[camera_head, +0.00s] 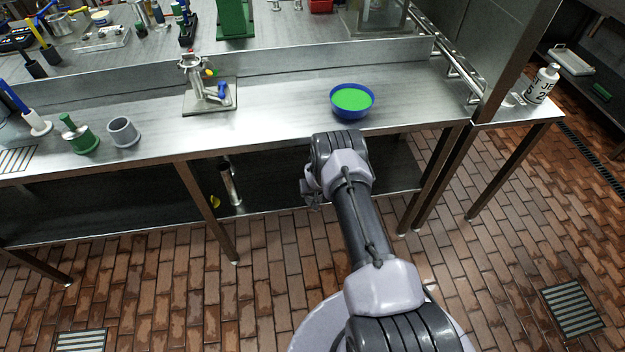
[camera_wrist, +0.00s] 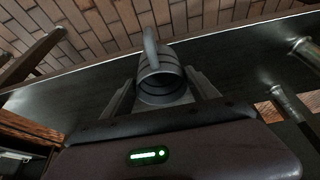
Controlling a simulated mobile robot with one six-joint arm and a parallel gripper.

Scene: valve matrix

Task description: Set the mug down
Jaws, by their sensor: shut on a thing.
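My gripper (camera_wrist: 160,84) is shut on a grey mug (camera_wrist: 162,68) in the wrist view, with one finger on each side of it. The mug's ribbed round body lies between the fingers, and its handle points up in the picture. In the head view my gripper (camera_head: 311,190) is small and partly hidden by my wrist, in front of the steel counter (camera_head: 270,112) and below its front edge. I cannot make out the mug clearly there.
On the counter stand a blue bowl (camera_head: 352,111) with green contents, a valve fixture (camera_head: 208,93), a grey cup-like piece (camera_head: 123,132) and a green piece (camera_head: 78,138). Bare counter lies between fixture and bowl. A lower shelf (camera_head: 270,178) and table legs are near my gripper.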

